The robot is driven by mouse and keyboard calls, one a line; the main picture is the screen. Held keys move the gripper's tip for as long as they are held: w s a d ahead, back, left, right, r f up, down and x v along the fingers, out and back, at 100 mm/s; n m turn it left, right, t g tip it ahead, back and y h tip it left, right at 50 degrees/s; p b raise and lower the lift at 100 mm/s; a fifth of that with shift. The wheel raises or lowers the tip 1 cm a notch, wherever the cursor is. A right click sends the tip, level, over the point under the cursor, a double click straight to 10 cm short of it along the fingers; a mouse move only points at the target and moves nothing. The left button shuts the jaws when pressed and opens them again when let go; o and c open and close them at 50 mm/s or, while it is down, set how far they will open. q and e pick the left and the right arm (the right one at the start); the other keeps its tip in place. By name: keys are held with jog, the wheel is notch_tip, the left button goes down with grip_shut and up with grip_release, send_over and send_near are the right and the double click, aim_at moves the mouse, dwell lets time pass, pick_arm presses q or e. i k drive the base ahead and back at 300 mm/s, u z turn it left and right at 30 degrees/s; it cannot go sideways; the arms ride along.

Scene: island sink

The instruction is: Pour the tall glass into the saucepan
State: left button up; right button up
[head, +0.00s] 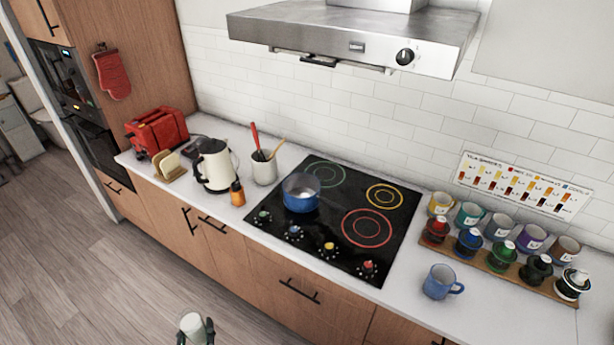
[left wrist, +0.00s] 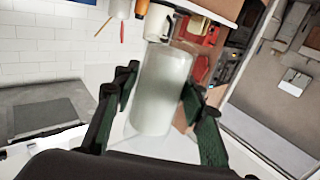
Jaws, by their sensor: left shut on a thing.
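The tall glass (head: 190,324) is pale and whitish, at the bottom edge of the head view, in front of the counter. My left gripper (head: 195,336) is shut around it, and the glass looks about upright. In the left wrist view, the glass (left wrist: 160,92) stands between the two dark green fingers of the left gripper (left wrist: 158,100). How full it is, I cannot tell. The blue saucepan (head: 301,200) sits on the left front burner of the black cooktop (head: 330,240), well up and to the right of the glass. My right gripper is not in view.
A cream kettle (head: 217,168), an orange-brown bottle (head: 237,194) and a utensil crock (head: 264,170) stand left of the cooktop. A blue mug (head: 438,282) stands right of it, near a board of several pods. The range hood (head: 350,30) hangs above.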

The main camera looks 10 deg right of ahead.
aim_at(301, 191)
jog(key=z, duration=0.4)
jog(key=i, duration=0.4)
jog(key=z, duration=0.35)
